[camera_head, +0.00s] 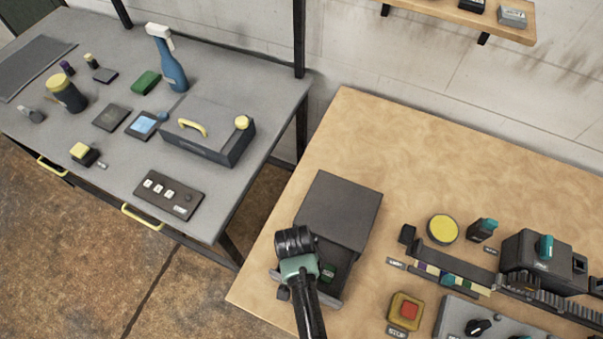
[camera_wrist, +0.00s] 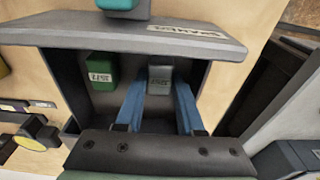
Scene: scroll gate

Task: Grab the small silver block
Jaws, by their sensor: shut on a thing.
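The small silver block (camera_wrist: 160,78) is inside an open dark compartment, a drawer or box, near its far wall in the wrist view. My gripper (camera_wrist: 160,92) reaches in with its two blue fingers, one on each side of the silver block, and is shut on it. A green block (camera_wrist: 102,72) stands in the same compartment, to the left of the fingers and apart from them. In the head view the dark grey box (camera_head: 340,210) sits on the wooden table, and the green block (camera_head: 327,272) shows at its front. My arm hides the silver block there.
Compartment walls (camera_wrist: 205,85) stand close around the fingers. Right of the box are a red button (camera_head: 409,310), a yellow round button (camera_head: 442,229) and a toothed rail (camera_head: 530,300) on the wooden table. A grey table (camera_head: 225,90) with several items is at left.

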